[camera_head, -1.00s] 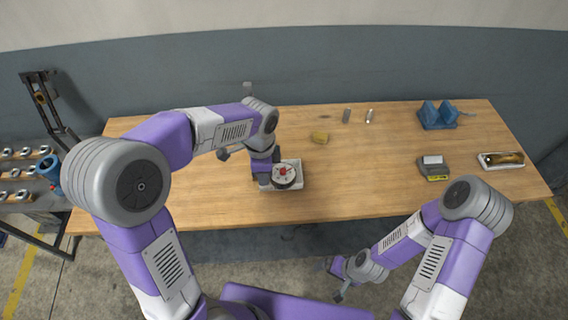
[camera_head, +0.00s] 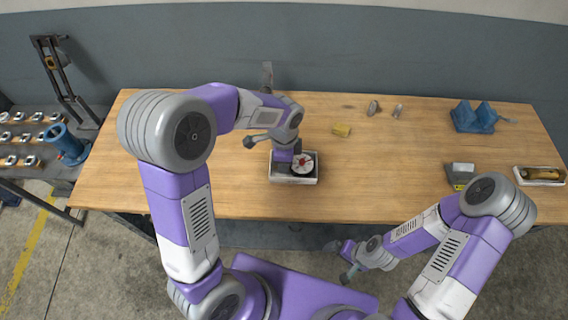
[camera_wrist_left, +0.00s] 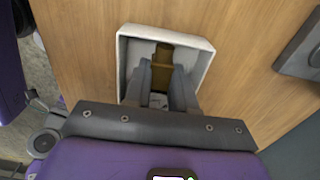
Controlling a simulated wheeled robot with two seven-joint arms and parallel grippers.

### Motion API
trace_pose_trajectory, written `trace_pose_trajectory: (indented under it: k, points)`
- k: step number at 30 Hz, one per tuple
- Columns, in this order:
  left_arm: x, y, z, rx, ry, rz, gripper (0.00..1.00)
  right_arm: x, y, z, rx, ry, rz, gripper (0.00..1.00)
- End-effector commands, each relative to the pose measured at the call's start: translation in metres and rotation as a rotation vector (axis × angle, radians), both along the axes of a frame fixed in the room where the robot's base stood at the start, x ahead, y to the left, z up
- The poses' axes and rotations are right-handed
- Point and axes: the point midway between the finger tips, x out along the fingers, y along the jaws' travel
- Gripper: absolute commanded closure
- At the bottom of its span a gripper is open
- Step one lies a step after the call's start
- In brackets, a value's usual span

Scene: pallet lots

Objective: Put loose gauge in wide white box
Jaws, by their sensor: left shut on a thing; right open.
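The wide white box (camera_head: 297,181) is an open, shallow box on the wooden table, in front of my left arm; its rim also shows in the left wrist view (camera_wrist_left: 206,62). The gauge (camera_head: 303,164), round with a pale face and a red middle, is inside the box outline towards its right. My left gripper (camera_head: 291,160) reaches down into the box and is shut on the gauge. In the wrist view, a brown-brass part (camera_wrist_left: 162,66) of it shows between the fingers. Whether the gauge touches the box floor is hidden. My right gripper (camera_head: 342,262) is open and empty, off the table's front edge.
At the right are a blue stand (camera_head: 474,117), a grey device (camera_head: 460,174) and another white tray (camera_head: 522,177) holding a brass item. The table left of the box is clear.

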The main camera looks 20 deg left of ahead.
Motion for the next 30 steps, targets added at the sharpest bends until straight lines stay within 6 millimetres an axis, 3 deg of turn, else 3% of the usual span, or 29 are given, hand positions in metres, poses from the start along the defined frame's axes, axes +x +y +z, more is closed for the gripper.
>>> trace_pose_trajectory:
  k: [13,14,18,30]
  points:
    - [0.0004,-0.0001,-0.0087,0.000,-0.002,0.000,1.00,0.0002,0.0000,-0.0042,0.000,0.000,0.000,0.00]
    - [0.0002,0.0001,-0.0093,-0.001,-0.001,0.000,0.73,0.0002,0.0000,-0.0042,0.000,0.000,0.000,0.00]
    - [0.0002,0.0001,-0.0084,-0.001,-0.001,0.000,0.52,0.0002,0.0000,-0.0036,0.000,0.000,0.000,0.00]
    - [0.0004,0.0000,-0.0006,-0.001,-0.002,0.001,0.49,0.0001,0.0000,0.0005,0.000,0.000,0.000,0.00]
